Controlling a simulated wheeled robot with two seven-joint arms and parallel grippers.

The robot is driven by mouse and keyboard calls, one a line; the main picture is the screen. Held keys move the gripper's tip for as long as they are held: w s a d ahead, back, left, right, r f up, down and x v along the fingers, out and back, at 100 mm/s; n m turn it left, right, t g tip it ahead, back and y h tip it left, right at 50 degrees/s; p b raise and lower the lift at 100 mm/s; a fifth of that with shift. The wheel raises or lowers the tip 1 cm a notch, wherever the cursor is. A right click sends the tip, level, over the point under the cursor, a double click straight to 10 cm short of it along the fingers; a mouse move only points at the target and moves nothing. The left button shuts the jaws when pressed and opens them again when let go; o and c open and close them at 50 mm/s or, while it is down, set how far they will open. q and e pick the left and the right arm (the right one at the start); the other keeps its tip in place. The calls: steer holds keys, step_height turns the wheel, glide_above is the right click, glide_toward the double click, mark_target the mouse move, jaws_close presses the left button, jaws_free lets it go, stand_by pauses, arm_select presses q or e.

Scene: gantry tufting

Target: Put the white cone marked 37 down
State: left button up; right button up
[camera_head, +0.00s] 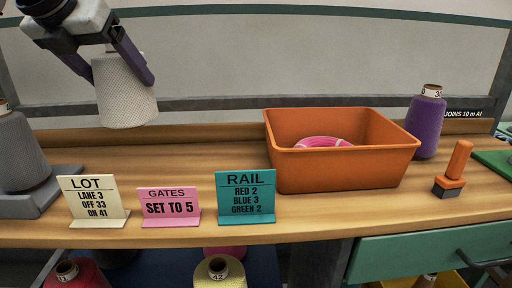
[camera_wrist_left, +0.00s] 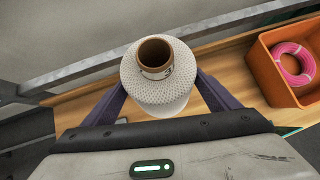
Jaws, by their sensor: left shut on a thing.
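A white cone (camera_head: 124,92) of yarn hangs in my left gripper (camera_head: 122,72), upper left in the head view. The gripper's two purple fingers are shut on it from both sides. The cone is close to upright, and its base shows above the wooden bench (camera_head: 310,222). In the left wrist view the white cone (camera_wrist_left: 160,95) sits between the fingers (camera_wrist_left: 160,92), with its brown tube top facing the camera. A mark on the tube shows only in part, so I cannot read its number. My right gripper is in neither view.
An orange bin (camera_head: 345,166) with a pink coil stands mid-bench. Cards LOT (camera_head: 92,198), GATES (camera_head: 167,206) and RAIL (camera_head: 246,196) line the front edge. A grey cone (camera_head: 22,152) is at left, a purple cone (camera_head: 426,126) and orange-handled tool (camera_head: 454,168) at right. Bench behind the cards is clear.

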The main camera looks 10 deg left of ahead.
arm_select(q)
step_height(320, 180, down, 10)
steer(key=b, duration=0.1)
steer(key=shift+s+b, duration=0.25)
steer(key=shift+b, duration=0.15)
steer(key=o, duration=1.8)
steer(key=shift+c, duration=0.2)
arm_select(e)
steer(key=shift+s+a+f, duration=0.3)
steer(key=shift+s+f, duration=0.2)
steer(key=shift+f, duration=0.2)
arm_select(q)
steer(key=shift+r, duration=0.15)
steer(key=v, duration=1.2)
steer(key=shift+p, duration=0.35)
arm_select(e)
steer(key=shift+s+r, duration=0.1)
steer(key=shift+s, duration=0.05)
